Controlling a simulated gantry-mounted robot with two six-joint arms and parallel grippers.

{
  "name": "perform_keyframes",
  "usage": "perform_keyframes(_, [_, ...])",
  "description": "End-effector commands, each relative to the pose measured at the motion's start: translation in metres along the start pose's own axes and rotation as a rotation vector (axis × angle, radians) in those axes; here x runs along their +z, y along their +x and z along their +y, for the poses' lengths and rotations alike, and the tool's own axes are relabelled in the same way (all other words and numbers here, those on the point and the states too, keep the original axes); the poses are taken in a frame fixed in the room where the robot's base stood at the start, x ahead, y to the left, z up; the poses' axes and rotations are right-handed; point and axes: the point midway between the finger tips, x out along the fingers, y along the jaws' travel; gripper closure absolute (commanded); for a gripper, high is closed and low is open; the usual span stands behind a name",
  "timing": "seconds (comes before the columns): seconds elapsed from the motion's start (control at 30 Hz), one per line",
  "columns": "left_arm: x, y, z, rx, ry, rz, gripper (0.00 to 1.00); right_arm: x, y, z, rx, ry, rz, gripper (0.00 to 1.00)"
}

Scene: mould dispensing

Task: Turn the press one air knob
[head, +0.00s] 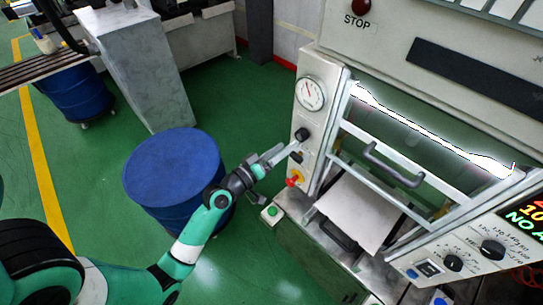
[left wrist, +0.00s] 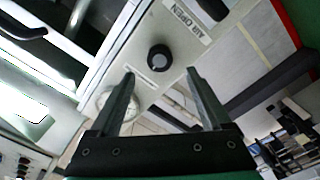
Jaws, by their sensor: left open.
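The press (head: 322,130) stands at the right in the head view. Its narrow front panel carries a round black air knob (head: 302,134) below the pressure gauge (head: 311,94). In the left wrist view the same knob (left wrist: 159,58) appears between and just beyond the fingertips, near an "AIR OPEN" label (left wrist: 188,20). My left gripper (head: 272,156) is open and empty, pointing at the panel from the left. The fingers (left wrist: 161,71) look apart from the knob; the exact gap is hard to tell. My right gripper is not in view.
A blue drum (head: 172,165) stands behind my left arm. A handled press door frame (head: 392,165) is to the right. Green floor (head: 235,95) is open behind.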

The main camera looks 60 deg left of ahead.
Motion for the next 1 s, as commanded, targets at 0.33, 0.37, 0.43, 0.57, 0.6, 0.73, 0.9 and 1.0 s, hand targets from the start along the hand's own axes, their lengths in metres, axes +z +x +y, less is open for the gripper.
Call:
perform_keyframes(0.33, [0.0, -0.058, -0.001, 0.0, 0.001, 0.002, 0.19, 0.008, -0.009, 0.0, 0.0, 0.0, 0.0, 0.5])
perform_keyframes(0.37, [0.0, -0.059, -0.001, 0.0, 0.001, 0.001, 0.19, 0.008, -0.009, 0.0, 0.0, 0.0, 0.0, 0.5])
perform_keyframes(0.43, [0.0, -0.06, 0.0, 0.0, 0.001, 0.0, 0.19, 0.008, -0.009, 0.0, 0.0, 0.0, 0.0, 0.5])
perform_keyframes(0.57, [0.0, -0.06, 0.0, 0.0, 0.001, 0.0, 0.19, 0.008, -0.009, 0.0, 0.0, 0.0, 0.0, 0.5])
perform_keyframes(0.6, [0.0, -0.06, 0.0, 0.0, 0.001, 0.0, 0.19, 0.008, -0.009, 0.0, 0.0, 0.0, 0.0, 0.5])
perform_keyframes(0.73, [0.0, -0.06, 0.0, 0.0, 0.001, 0.0, 0.19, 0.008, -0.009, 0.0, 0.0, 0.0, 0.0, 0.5])
perform_keyframes(0.9, [0.0, -0.06, 0.0, 0.0, 0.001, 0.0, 0.19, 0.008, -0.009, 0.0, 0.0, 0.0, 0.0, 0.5])
perform_keyframes(1.0, [0.0, -0.06, 0.0, 0.0, 0.0, 0.0, 0.19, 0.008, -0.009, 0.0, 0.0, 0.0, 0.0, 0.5])
